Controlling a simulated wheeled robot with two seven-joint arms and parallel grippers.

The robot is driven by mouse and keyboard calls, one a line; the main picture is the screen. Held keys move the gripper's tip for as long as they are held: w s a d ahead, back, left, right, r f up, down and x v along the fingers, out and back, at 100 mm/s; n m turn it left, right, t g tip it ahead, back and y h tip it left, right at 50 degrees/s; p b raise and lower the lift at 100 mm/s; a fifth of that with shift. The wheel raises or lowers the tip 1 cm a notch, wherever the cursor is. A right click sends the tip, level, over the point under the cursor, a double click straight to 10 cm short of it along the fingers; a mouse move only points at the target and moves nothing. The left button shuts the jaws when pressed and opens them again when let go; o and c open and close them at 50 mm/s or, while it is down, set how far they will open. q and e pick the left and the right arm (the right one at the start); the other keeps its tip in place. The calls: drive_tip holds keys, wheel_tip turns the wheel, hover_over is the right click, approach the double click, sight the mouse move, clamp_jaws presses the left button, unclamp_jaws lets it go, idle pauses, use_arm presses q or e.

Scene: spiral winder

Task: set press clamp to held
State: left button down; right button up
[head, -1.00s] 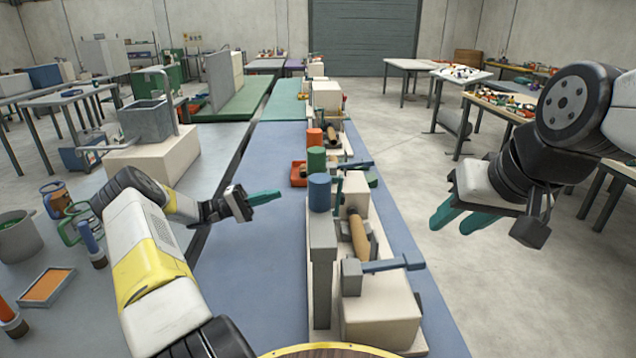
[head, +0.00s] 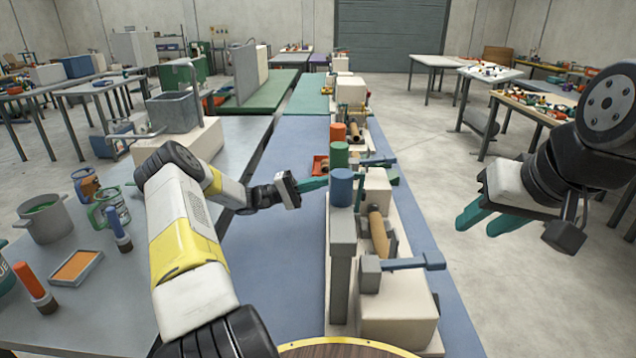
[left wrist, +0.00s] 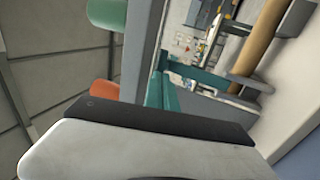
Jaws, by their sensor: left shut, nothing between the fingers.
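The spiral winder stands on the blue bench, with a tan roll (head: 378,232), a blue cylinder (head: 341,188) on a grey post and a grey block with a blue-grey lever (head: 412,263) at its near end. I cannot tell which part is the press clamp. My left gripper (head: 322,183) is shut and empty, just left of the blue cylinder in the picture. In the left wrist view its teal fingers (left wrist: 163,88) point toward the winder, with a teal bar (left wrist: 218,84) and a tan roll (left wrist: 255,40) beyond. My right gripper (head: 472,226) is open and empty, right of the bench.
Green (head: 339,154) and orange (head: 337,132) cylinders stand farther along the bench, beside a red tray (head: 320,165). A grey table (head: 120,265) at left holds a pot (head: 43,218), mugs and an orange pad (head: 76,267).

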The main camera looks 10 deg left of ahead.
use_arm(q)
drive_tip(key=shift+x, duration=2.3)
drive_tip(key=shift+w+d+r+y, duration=0.1)
drive_tip(key=shift+d+r+y, duration=0.1)
drive_tip(key=shift+d+y, duration=0.25)
drive_tip(key=shift+w+d+r+y, duration=0.1)
drive_tip(key=shift+d+r+y, duration=0.1)
drive_tip(key=shift+d+y, duration=0.2)
